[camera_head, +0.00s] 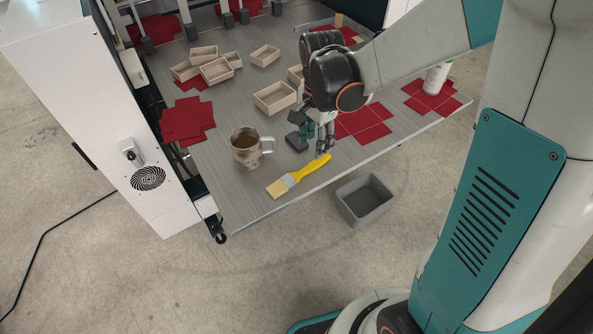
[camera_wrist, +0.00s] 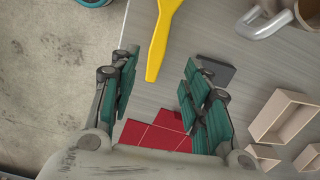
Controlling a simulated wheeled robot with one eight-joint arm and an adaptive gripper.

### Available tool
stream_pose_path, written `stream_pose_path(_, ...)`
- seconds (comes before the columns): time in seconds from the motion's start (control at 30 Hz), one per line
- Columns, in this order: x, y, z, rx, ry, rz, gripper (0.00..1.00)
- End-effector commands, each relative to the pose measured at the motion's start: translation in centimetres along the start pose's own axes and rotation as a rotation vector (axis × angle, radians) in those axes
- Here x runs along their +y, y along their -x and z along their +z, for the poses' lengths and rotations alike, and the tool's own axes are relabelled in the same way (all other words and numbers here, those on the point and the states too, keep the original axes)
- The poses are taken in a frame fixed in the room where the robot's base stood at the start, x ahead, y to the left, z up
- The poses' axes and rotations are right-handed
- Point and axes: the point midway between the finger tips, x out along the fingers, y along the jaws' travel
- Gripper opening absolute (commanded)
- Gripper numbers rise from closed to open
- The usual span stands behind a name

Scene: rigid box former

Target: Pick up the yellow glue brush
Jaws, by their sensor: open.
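The yellow glue brush (camera_head: 299,175) lies flat on the grey table (camera_head: 246,205) near its front edge, bristles toward the lower left and yellow handle toward my gripper. In the wrist view the yellow handle (camera_wrist: 159,45) comes in from the top, its end lying between and ahead of my open fingers. My gripper (camera_head: 315,143) is open and empty, over the table by the handle end. In the wrist view its two teal-padded fingers (camera_wrist: 158,82) stand wide apart. I cannot tell how high they are above the table. The bristles are out of the wrist view.
A metal mug (camera_head: 246,148) stands left of the brush. A small dark block (camera_head: 297,141) sits close to my gripper. Wooden trays (camera_head: 274,97) and red cut sheets (camera_head: 363,123) lie behind. A grey bin (camera_head: 363,199) is on the floor beyond the table's front edge.

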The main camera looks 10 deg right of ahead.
Motion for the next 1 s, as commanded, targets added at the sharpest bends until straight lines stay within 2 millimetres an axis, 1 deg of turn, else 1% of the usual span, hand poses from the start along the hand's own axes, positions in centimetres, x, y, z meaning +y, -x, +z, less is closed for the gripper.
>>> stream_pose_path(0.03,0.0,-1.1,0.0,0.0,0.0,0.0,0.43)
stream_pose_path(0.1,0.0,-1.9,0.0,0.0,0.001,0.0,0.43)
stream_pose_path(0.37,0.0,-3.2,0.1,0.0,0.001,0.0,0.43)
stream_pose_path(0.43,0.1,-3.9,0.2,0.0,0.001,0.0,0.43)
stream_pose_path(0.7,0.3,-7.6,0.4,0.0,0.001,-0.001,0.43)
stream_pose_path(0.8,0.3,-8.0,0.4,0.0,0.001,-0.001,0.43)
stream_pose_path(0.97,0.3,-7.9,0.4,0.0,0.001,-0.001,0.43)
stream_pose_path(1.0,0.3,-7.9,0.4,0.0,0.001,-0.001,0.37)
